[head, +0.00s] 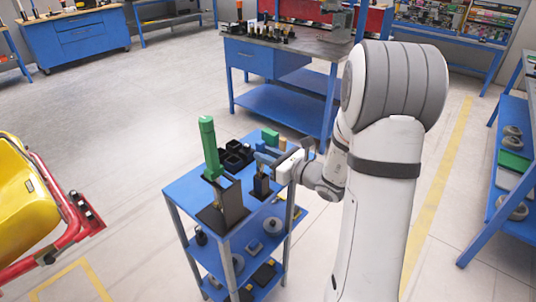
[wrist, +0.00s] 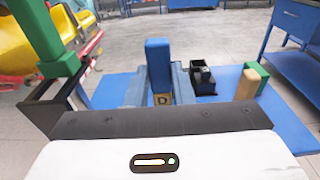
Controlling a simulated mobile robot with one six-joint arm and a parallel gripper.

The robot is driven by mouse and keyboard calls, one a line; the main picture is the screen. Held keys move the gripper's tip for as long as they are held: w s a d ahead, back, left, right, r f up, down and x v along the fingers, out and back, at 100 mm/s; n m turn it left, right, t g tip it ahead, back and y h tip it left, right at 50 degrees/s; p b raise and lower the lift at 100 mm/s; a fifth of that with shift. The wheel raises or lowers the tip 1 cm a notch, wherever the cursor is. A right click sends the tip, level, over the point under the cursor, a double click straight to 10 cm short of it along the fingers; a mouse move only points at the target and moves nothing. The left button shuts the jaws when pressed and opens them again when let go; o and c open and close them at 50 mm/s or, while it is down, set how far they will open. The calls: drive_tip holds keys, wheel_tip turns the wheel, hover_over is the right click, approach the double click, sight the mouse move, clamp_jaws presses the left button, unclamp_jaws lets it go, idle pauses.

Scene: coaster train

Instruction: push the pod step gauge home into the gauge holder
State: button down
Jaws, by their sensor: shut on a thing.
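The step gauge, a blue upright block (wrist: 158,58), stands between the fingers of my gripper (wrist: 160,82) in the wrist view. A yellow plate marked D shows low on it. In the head view my gripper (head: 268,155) is shut on the gauge's upper part above the trolley top. A small black holder (head: 262,185) is directly below it, and the gauge appears upright in or over it. My fingers hide much of the gauge, so I cannot tell how deep it sits.
A tall green-handled tool (head: 209,145) stands in a black stand (head: 234,203) on the blue trolley (head: 185,188), left of my gripper. A black compartment tray (head: 237,157) and a green block (head: 270,137) are behind. The yellow and red coaster car (head: 25,195) is at far left.

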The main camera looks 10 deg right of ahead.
drive_tip(key=shift+f+b, duration=2.1)
drive_tip(key=shift+f, duration=0.25)
drive_tip(key=c, duration=1.2)
unclamp_jaws()
drive_tip(key=shift+o, duration=0.5)
drive_tip(key=o, duration=0.7)
drive_tip(key=shift+s, duration=0.1)
approach(263, 166)
drive_tip(key=shift+w+a+r, duration=0.3)
drive_tip(key=shift+a, duration=0.25)
drive_tip(key=shift+a, duration=0.1)
